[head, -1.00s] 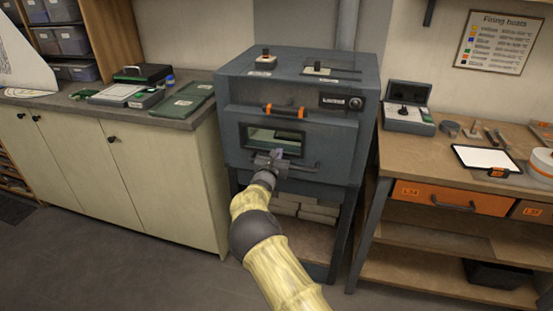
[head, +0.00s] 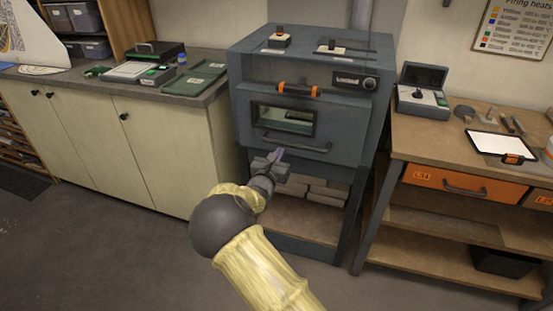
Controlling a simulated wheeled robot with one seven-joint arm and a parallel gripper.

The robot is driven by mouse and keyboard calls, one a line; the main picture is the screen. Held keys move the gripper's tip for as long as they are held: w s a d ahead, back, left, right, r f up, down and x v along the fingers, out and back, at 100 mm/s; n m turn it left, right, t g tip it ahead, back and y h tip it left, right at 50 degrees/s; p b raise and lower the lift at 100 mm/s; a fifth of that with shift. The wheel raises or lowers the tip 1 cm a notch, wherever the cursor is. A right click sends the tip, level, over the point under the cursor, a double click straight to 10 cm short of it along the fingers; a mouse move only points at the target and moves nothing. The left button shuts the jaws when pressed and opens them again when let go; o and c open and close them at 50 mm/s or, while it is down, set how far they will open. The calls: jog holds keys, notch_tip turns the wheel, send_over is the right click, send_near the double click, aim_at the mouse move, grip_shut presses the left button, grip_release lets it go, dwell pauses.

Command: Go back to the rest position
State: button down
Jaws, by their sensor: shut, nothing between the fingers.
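My gripper (head: 277,157) is shut and empty at the end of my yellow arm. It shows in front of the kiln (head: 240,115), just below and left of the kiln door's long dark handle (head: 296,144). I see a gap between the gripper and that handle in the picture. The kiln is a dark grey box on a stand, with a small window (head: 283,120) in its front. An orange-ended handle (head: 297,90) sits above the window. My arm hides part of the kiln's stand.
A cream cabinet (head: 160,155) with a grey top stands left of the kiln, bearing trays and green folders (head: 192,77). A wooden workbench (head: 430,135) with an orange drawer (head: 465,182) stands on the right. The floor (head: 110,250) at the left front is clear.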

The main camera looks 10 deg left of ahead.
jog(key=s+d+r+m+g+h+p, duration=0.1)
jog(key=s+d+m+g+h+p, duration=0.2)
jog(key=d+m, duration=0.45)
jog(key=s+d+r+m+g+h, duration=0.1)
jog(key=s+d+m+g, duration=0.3)
jog(key=d, duration=0.7)
jog(key=s+d+r+m+g+h+p, duration=0.1)
jog(key=s+d+m+g+h+p, duration=0.25)
jog(key=d, duration=0.65)
jog(key=s+d+r+m+g+y+p, duration=0.1)
jog(key=s+r+m+y, duration=0.2)
jog(key=s+m, duration=0.3)
jog(key=s+d+r+m+g+y+p, duration=0.1)
jog(key=s+r+m+g+y+p, duration=0.1)
jog(key=s+m, duration=0.5)
jog(key=s+d+r+m+g+y+p, duration=0.1)
jog(key=s+r+m+g+y+p, duration=0.1)
jog(key=s+r+m+y, duration=0.2)
jog(key=s+m, duration=0.3)
jog(key=s, duration=0.3)
jog(key=shift+s+d+r, duration=0.3)
jog(key=shift+s+d, duration=0.05)
jog(key=shift+d, duration=0.05)
